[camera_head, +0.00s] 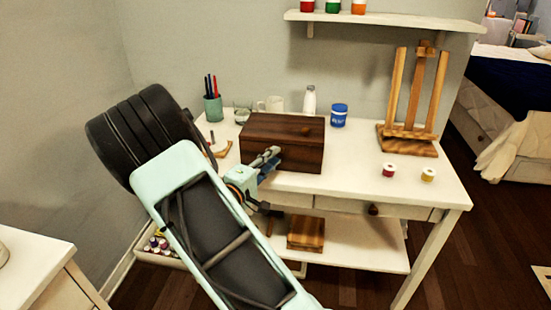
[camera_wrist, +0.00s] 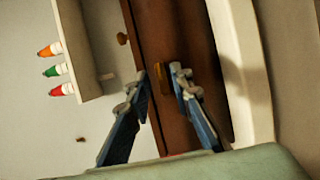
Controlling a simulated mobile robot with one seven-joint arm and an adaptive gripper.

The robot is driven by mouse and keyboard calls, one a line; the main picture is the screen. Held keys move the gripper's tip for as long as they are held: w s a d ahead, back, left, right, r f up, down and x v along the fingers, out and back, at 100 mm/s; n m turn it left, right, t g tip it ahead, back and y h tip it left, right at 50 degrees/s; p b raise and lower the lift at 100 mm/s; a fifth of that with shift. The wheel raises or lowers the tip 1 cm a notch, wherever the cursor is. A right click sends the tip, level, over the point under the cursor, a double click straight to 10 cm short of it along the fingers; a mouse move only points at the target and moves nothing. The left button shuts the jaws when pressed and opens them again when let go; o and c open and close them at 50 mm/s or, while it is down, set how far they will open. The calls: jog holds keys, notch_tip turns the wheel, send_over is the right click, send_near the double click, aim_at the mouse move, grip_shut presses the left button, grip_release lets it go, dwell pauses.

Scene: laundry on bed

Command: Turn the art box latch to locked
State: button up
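The art box (camera_head: 300,131) is a dark brown wooden box standing on the white desk, its lid down. In the wrist view its brown front (camera_wrist: 160,30) appears turned sideways. A small brass-coloured latch (camera_wrist: 187,79) shows on that front, partly covered by the right finger. Its locked or unlocked position cannot be told. My gripper (camera_head: 270,159) is at the box's front left. In the wrist view my gripper (camera_wrist: 159,72) is open with nothing between the fingers. The right fingertip is at or very near the latch; contact cannot be told. The head view does not show the latch.
Behind the box stand a white mug (camera_head: 271,104), a white bottle (camera_head: 309,100) and a blue jar (camera_head: 339,115). A wooden easel (camera_head: 412,105) and two small paint pots stand right.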

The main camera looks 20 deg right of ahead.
jog(key=shift+x, duration=1)
jog(key=shift+c, duration=0.2)
grip_shut()
